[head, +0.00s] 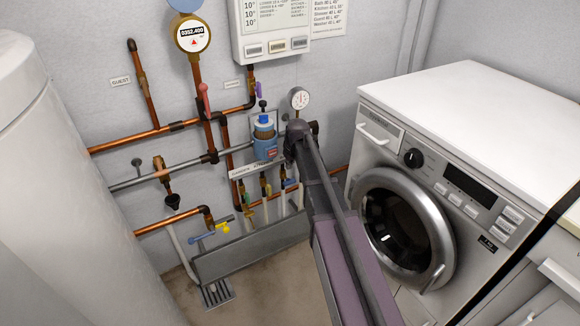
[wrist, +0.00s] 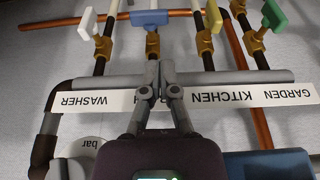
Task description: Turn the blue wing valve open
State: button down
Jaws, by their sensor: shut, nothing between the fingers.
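The blue wing valve (wrist: 150,17) shows at the top of the wrist view. Its flat blue handle lies crosswise to its pipe, above a brass body (wrist: 152,45). It also shows in the head view as a small blue handle (head: 289,183) just left of my arm. My gripper (wrist: 160,72) is shut and empty. In the wrist view its fingertips are below the valve in the picture, over the grey bar and the label strip, apart from the handle. The fingers partly cover the label between KITCHEN and WASHER. In the head view I cannot make out the fingertips.
A blue-topped canister (head: 264,140) stands left of my arm. The washing machine (head: 470,130) stands to the right.

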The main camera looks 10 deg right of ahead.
jog(key=b, duration=0.4)
send_over(287, 183)
jog(key=shift+f, duration=2.5)
jog(key=shift+s+d+f+b, duration=0.1)
jog(key=shift+s+f+b, duration=0.15)
jog(key=shift+f+b, duration=0.7)
jog(key=shift+s+f+b, duration=0.2)
jog(key=shift+f+b, duration=0.65)
jog(key=shift+b, duration=0.15)
jog(key=shift+a, duration=0.2)
jog(key=shift+d, duration=0.15)
jog(key=shift+s+a+f+b, duration=0.2)
jog(key=shift+a+f+b, duration=0.35)
jog(key=shift+s+a+f+b, duration=0.1)
jog(key=shift+a+f+b, duration=0.1)
jog(key=shift+f+b, duration=0.25)
jog(key=shift+a+f+b, duration=0.15)
jog(key=shift+f+b, duration=0.3)
jog(key=shift+d+r, duration=0.1)
